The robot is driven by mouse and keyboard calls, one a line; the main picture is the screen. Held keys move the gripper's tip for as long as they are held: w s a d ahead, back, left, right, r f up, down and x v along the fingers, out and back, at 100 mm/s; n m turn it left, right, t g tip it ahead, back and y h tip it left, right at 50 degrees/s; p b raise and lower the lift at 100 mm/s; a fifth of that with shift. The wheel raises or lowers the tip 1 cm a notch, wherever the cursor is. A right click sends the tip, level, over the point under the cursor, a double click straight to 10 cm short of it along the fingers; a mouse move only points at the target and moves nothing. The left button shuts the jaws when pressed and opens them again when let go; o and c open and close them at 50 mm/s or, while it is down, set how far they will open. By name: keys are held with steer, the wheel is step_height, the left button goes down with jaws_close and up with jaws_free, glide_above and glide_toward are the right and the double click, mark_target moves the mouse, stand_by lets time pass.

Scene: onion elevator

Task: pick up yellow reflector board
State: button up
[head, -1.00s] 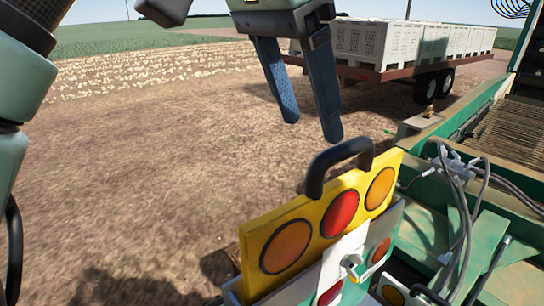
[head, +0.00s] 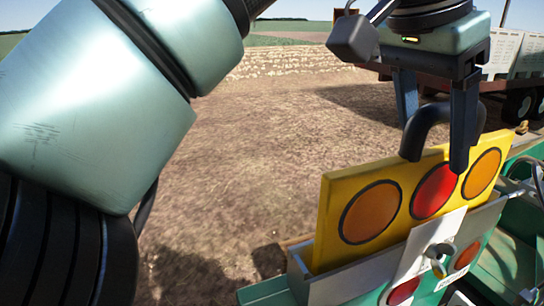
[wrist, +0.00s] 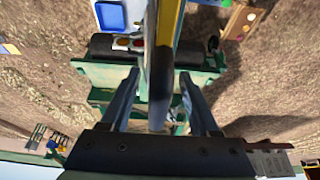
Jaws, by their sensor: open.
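The yellow reflector board (head: 407,188) stands upright and tilted in the picture, with orange and red round reflectors on its face. Its lower part sits behind a grey plate with a white strip. A black arched handle (head: 420,128) rises from its top edge. My gripper (head: 433,146) is open, with its two fingers down around the handle. In the wrist view the board shows edge-on (wrist: 163,50), and the handle (wrist: 157,112) lies between the open fingers (wrist: 159,76), with a gap on both sides.
The green machine frame (head: 515,255) with cables lies to the right of and below the board. A trailer with white crates (head: 508,60) stands in the background. Bare soil (head: 250,150) lies open to the left. The wrist view shows a blue tray (wrist: 110,15).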

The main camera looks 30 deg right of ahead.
mark_target(430, 185)
steer(key=shift+b+x, duration=0.8)
steer(key=shift+x, duration=0.5)
jaws_close()
steer(key=shift+r, duration=0.1)
stand_by(0.4)
